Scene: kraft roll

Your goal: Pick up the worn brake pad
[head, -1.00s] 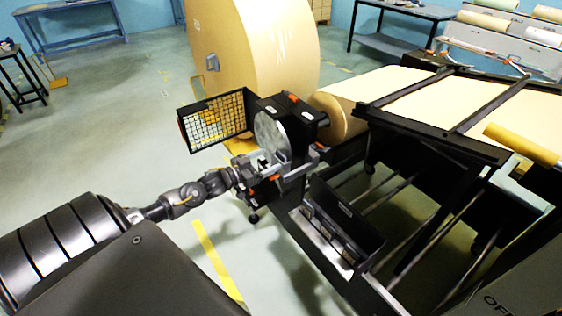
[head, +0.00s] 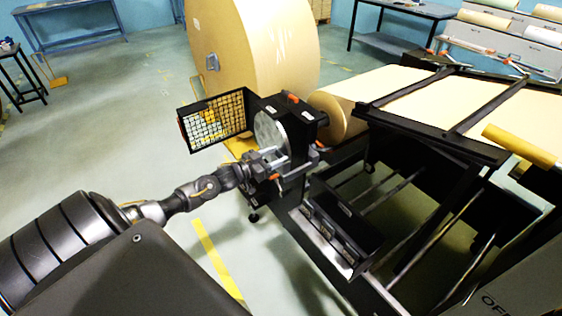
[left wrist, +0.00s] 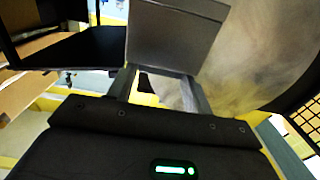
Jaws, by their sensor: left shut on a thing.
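My left gripper (head: 277,160) reaches in from the left to the black brake housing (head: 305,115), in front of the grey brake disc (head: 270,130). In the left wrist view its two fingers (left wrist: 165,85) are shut on a flat grey block (left wrist: 175,38), which looks like the worn brake pad. The pad sits between the fingertips, close beside the large worn disc face (left wrist: 265,45). In the head view the pad is too small and covered to make out clearly. My right gripper is not in view.
A mesh guard door (head: 215,120) stands open left of the housing. A black tray (head: 350,225) with several dark blocks is below right. A big kraft roll (head: 255,50) stands behind.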

